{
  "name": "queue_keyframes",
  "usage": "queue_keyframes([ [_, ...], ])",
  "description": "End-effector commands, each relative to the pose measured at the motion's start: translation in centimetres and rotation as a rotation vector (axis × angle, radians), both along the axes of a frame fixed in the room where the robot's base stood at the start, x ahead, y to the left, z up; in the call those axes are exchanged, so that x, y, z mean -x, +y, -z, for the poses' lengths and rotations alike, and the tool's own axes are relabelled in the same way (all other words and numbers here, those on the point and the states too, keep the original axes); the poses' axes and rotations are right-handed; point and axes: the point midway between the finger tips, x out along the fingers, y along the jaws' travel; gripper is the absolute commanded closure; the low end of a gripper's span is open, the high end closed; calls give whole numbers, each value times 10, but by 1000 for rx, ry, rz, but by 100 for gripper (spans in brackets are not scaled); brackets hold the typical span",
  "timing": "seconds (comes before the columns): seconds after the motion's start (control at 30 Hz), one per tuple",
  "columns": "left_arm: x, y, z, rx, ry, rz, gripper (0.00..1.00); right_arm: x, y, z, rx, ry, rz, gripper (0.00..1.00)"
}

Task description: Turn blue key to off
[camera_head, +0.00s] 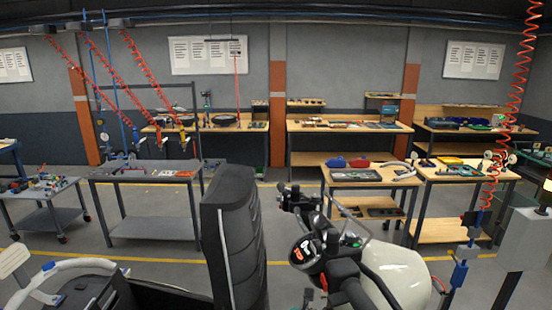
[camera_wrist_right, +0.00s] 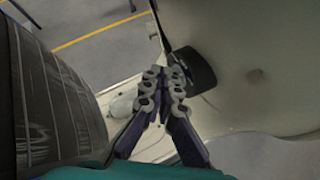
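I cannot make out the blue key in either view. In the head view a motorcycle stands in front of me, with dark handlebars (camera_head: 318,248) and a pale body (camera_head: 395,272). In the right wrist view my right gripper (camera_wrist_right: 165,78) has its two fingertips drawn close together beside a black part (camera_wrist_right: 193,68) on a beige surface (camera_wrist_right: 255,70). No object can be made out between the fingertips. Neither gripper shows in the head view.
A large black padded piece (camera_head: 232,240) stands left of the handlebars. A ribbed dark form (camera_wrist_right: 55,95) lies close on the left in the right wrist view. Workbenches (camera_head: 352,126) line the back wall, and a grey table (camera_head: 148,180) stands at left. Red coiled hoses hang overhead.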

Motion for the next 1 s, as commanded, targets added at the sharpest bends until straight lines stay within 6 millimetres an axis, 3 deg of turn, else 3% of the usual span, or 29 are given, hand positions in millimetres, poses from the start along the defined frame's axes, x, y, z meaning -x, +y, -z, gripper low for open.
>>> queue_keyframes([
  [1.0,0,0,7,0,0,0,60,-1,1,7,-1,2,1,100],
])
